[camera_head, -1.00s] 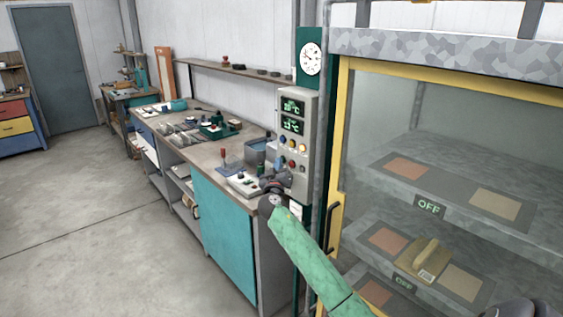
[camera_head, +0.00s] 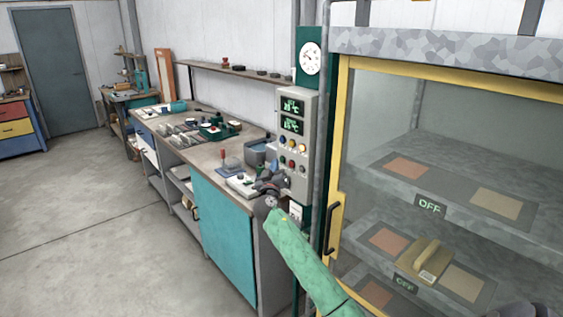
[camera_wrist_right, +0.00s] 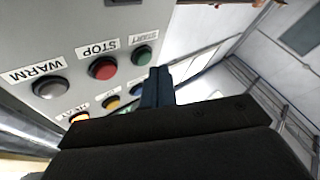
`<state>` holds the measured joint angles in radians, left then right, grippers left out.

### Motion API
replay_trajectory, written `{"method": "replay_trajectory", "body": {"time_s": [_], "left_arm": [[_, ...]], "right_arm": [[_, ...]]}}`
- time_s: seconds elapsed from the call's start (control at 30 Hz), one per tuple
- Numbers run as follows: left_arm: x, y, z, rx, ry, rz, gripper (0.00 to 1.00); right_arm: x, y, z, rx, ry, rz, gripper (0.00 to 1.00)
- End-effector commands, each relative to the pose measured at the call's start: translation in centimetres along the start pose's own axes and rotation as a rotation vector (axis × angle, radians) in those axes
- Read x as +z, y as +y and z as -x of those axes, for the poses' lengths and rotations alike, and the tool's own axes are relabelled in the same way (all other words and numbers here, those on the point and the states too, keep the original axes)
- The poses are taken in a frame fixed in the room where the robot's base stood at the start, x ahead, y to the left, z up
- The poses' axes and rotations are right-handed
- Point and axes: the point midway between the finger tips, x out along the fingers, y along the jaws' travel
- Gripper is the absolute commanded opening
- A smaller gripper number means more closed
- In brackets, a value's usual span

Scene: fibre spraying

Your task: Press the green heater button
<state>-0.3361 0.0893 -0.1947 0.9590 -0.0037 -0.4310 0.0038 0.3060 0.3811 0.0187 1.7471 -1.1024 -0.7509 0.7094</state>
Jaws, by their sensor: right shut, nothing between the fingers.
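The control panel (camera_head: 297,120) stands beside the yellow-framed cabinet. The green button (camera_wrist_right: 142,54), labelled START, is in a row with a red STOP button (camera_wrist_right: 103,68) and a grey WARM button (camera_wrist_right: 50,87). My right gripper (camera_head: 275,178) is shut and empty, in front of the panel's lower left part. In the right wrist view its dark fingers (camera_wrist_right: 157,87) are close to the green button, apart from it in the picture. Depth and contact are unclear. My left gripper is not in view.
An orange lamp (camera_wrist_right: 80,120) near the HEAT label glows, beside yellow and blue ones. A workbench (camera_head: 205,155) with tools runs along the wall left of the panel. The glass cabinet (camera_head: 470,130) with OFF displays is to the right. The floor at left is clear.

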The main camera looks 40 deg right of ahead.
Motion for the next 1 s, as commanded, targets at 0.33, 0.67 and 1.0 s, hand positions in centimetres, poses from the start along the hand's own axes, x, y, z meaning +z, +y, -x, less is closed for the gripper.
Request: {"method": "replay_trajectory", "body": {"time_s": [0.33, 0.67, 1.0], "left_arm": [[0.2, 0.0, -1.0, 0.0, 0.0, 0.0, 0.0], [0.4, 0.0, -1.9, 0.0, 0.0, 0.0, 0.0], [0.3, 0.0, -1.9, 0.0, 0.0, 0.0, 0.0]], "right_arm": [[-1.0, -1.2, 1.6, -0.001, 0.0, -0.003, 0.0], [-2.3, -2.5, 3.3, -0.001, 0.0, -0.002, 0.0], [-2.5, -2.5, 3.5, 0.0, 0.0, 0.0, 0.0]]}}
